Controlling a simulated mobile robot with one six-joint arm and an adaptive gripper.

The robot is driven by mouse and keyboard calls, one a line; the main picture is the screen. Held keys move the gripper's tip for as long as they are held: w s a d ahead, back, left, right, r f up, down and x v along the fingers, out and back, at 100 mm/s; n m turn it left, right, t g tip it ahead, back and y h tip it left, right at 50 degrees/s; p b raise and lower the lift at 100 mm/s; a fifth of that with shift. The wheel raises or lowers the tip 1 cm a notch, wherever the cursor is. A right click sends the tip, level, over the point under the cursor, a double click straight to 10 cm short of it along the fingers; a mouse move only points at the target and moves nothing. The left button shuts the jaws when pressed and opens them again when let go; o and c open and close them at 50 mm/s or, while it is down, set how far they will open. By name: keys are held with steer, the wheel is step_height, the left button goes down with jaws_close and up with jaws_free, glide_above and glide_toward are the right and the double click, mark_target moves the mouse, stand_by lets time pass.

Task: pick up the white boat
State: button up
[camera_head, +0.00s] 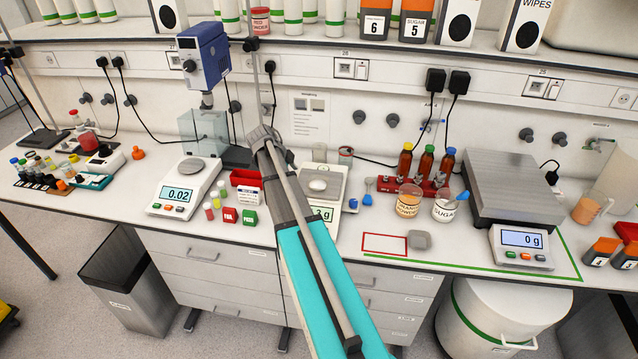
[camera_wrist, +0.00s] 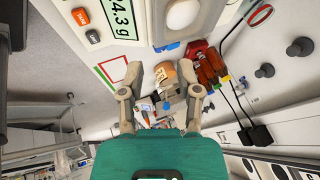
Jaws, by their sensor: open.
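The white boat (camera_head: 318,185) is a small pale rounded dish. It sits on the pan of the middle scale (camera_head: 332,172), partly flanked by my arm in the head view. In the wrist view the boat (camera_wrist: 183,13) is at the top edge, on the scale's pan, near a display reading 4.3 g. My gripper (camera_wrist: 162,68) has its two fingers spread apart with nothing held between them. The boat lies beyond the fingertips in that view, apart from them. In the head view my arm crosses the bench left of the boat, and the fingertips cannot be made out.
A red rack with brown bottles (camera_head: 425,165) and two labelled cups, one marked sugar (camera_head: 446,210), stand right of the scale. A grey block (camera_head: 419,240) lies beside a red outline. Another balance (camera_head: 187,190) stands left. A large scale (camera_head: 512,190) is at right.

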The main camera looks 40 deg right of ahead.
steer(key=shift+w+d+r+m, duration=0.15)
steer(key=shift+d+m, duration=0.35)
steer(key=shift+d, duration=0.15)
steer(key=b, duration=0.7)
glide_toward(318, 184)
steer(key=shift+s+a+f, duration=0.4)
steer(key=shift+s+f, duration=0.1)
steer(key=shift+s, duration=0.15)
steer(key=shift+s+a+f, duration=0.4)
steer(key=shift+s+f, duration=0.1)
steer(key=shift+s, duration=0.15)
steer(key=shift+s+b+x, duration=0.15)
steer(key=shift+b+x, duration=1.05)
steer(key=shift+x, duration=0.1)
steer(key=shift+s+b+x, duration=0.15)
steer(key=shift+b+x, duration=1)
steer(key=shift+x, duration=0.15)
steer(key=shift+d+r, duration=0.1)
steer(key=shift+r, duration=0.05)
jaws_close()
